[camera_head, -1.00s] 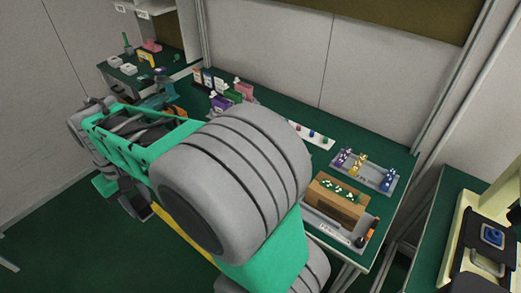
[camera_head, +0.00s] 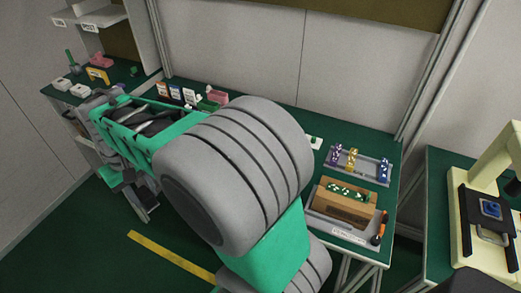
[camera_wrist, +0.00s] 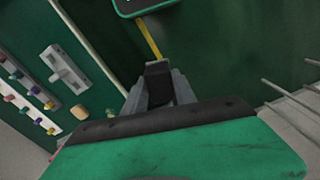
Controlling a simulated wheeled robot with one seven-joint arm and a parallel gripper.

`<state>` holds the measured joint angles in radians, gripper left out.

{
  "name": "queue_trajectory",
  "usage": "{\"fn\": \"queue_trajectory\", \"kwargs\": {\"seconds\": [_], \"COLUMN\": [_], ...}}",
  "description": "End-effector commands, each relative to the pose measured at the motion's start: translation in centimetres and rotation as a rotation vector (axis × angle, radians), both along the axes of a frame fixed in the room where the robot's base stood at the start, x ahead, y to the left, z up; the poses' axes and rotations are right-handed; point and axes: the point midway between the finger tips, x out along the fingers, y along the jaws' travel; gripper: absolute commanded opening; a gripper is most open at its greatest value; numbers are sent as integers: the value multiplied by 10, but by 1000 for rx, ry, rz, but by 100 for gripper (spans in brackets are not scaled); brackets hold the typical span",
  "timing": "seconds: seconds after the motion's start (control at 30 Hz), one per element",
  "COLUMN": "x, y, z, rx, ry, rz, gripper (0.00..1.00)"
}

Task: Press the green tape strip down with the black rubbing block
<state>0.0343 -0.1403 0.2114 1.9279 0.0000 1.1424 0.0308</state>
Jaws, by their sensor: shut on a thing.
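In the wrist view, my gripper (camera_wrist: 158,92) is shut on a black block (camera_wrist: 158,70), which sits between the two grey fingers. It is held in the air above the dark green floor, apart from any table. In the head view, my own green and grey arm fills the middle, and I cannot make out the fingers or the block there. I cannot identify the green tape strip in either view; part of the bench is hidden behind my arm.
The green bench (camera_head: 385,150) carries a tray of coloured figures (camera_head: 360,165) and a brown box (camera_head: 345,204) with green and white pieces. A cream machine (camera_head: 468,225) stands at right. A shelf table (camera_head: 125,75) stands at far left. A yellow line (camera_head: 170,257) crosses open floor.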

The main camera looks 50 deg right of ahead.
Motion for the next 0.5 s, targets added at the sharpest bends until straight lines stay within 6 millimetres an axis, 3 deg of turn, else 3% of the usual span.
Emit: {"fn": "queue_trajectory", "kwargs": {"seconds": [0.17,0.27,0.37,0.5], "x": [-2,-12,-30,-74], "y": [-58,-108,-161,-239], "z": [4,5,6,7], "rx": [0,0,1,1], "ry": [0,0,1,0], "rz": [-296,-547,-829,-1269], "gripper": [0,0,0,0]}}
